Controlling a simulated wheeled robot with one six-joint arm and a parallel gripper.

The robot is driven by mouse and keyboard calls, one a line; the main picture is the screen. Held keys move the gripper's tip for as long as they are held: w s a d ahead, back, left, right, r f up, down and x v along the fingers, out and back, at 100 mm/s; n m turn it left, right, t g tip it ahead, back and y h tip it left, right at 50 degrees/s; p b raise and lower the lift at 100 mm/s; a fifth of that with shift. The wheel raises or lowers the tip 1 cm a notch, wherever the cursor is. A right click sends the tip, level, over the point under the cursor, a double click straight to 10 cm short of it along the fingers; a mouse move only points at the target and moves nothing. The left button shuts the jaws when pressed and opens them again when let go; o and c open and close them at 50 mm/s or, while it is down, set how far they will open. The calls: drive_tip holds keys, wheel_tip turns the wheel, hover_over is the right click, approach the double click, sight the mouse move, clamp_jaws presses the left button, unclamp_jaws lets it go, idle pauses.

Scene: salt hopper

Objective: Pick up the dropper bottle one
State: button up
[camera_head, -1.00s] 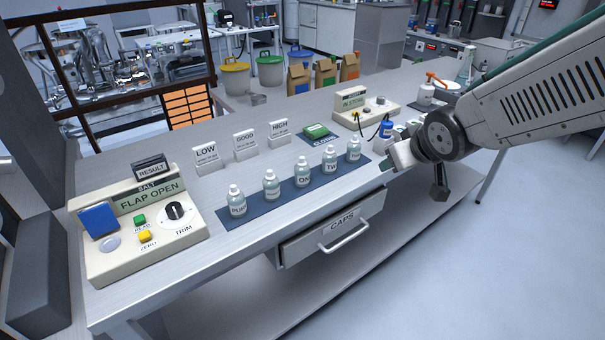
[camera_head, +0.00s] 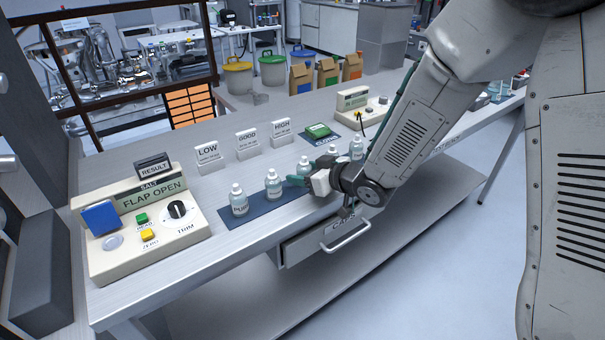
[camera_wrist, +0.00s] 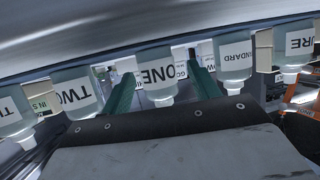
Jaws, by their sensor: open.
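Dropper bottle one (camera_head: 304,166) stands upright on the blue mat (camera_head: 262,213), in the middle of the row, its lower part hidden by my gripper. In the wrist view, which is upside down, the bottle labelled ONE (camera_wrist: 158,74) shows between the two green fingers. My gripper (camera_head: 306,180) is open at the bottle in the head view; the wrist view shows a finger on each side of it (camera_wrist: 163,86). I cannot tell whether either finger touches it.
The standard bottle (camera_head: 274,185) and pure bottle (camera_head: 239,201) stand left of it; bottle two (camera_head: 332,151) and another bottle (camera_head: 356,147) stand right, partly behind my arm. The salt meter (camera_head: 140,222) is left. LOW, GOOD and HIGH signs (camera_head: 247,145) stand behind.

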drive_tip(key=shift+x, duration=1.45)
drive_tip(key=c, duration=1.1)
drive_tip(key=shift+o, duration=0.2)
